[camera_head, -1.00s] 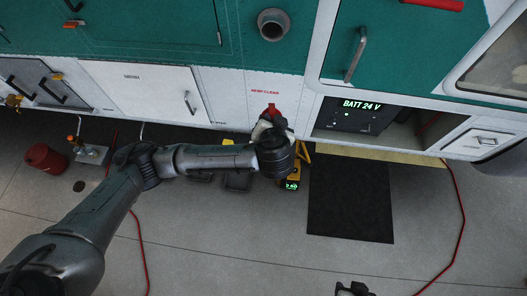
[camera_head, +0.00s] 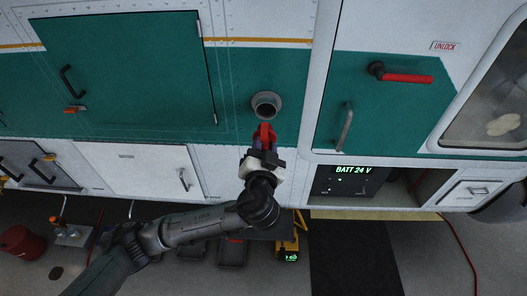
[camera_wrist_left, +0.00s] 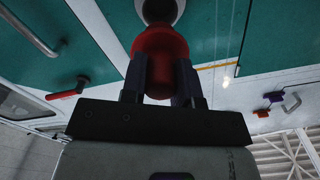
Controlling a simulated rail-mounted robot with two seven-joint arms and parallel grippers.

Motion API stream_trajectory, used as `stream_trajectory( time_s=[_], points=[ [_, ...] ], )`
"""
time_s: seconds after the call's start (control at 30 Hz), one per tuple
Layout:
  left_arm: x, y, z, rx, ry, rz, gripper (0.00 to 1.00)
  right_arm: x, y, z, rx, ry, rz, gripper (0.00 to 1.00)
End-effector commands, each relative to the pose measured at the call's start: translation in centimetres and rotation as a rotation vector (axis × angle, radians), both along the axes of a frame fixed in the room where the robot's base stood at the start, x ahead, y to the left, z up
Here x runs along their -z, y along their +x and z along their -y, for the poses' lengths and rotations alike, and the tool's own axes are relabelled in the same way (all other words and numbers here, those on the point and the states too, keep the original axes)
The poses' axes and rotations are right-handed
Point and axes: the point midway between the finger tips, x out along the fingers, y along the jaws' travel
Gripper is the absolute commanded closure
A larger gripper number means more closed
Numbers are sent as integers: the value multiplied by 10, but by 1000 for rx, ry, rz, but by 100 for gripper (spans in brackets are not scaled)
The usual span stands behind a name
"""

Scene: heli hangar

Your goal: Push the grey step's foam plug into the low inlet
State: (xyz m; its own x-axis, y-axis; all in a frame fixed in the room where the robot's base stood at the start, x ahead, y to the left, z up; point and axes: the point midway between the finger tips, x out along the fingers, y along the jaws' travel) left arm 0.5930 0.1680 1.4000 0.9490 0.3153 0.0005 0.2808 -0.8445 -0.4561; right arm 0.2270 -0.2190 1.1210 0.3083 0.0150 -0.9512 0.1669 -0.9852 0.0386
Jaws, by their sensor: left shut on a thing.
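The foam plug (camera_head: 264,133) is red and sits in my left gripper (camera_head: 263,148), whose jaws are shut on it. It also shows large in the left wrist view (camera_wrist_left: 160,52), between the two dark fingers (camera_wrist_left: 160,88). The inlet (camera_head: 267,104) is a round grey pipe mouth with a dark opening in the green panel. In the head view the plug is just below it. In the left wrist view the inlet (camera_wrist_left: 160,10) is behind the plug and partly covered by it; I cannot tell whether they touch. My right gripper is out of view.
The helicopter's side carries a hatch handle (camera_head: 345,127) and a red lever (camera_head: 405,78) right of the inlet. The battery bay (camera_head: 341,181) is open. Below my arm stand a yellow unit (camera_head: 289,246) with a lit display and dark trays (camera_head: 232,252) on the floor.

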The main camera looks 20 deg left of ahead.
Motion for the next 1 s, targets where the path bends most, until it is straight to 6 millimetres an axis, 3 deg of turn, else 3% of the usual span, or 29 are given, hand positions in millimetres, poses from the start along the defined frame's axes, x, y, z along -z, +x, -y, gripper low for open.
stream_trajectory(
  time_s=[1.0],
  points=[
    [2,63,-21,-1,-3,-2,100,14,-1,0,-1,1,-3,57]
  ],
)
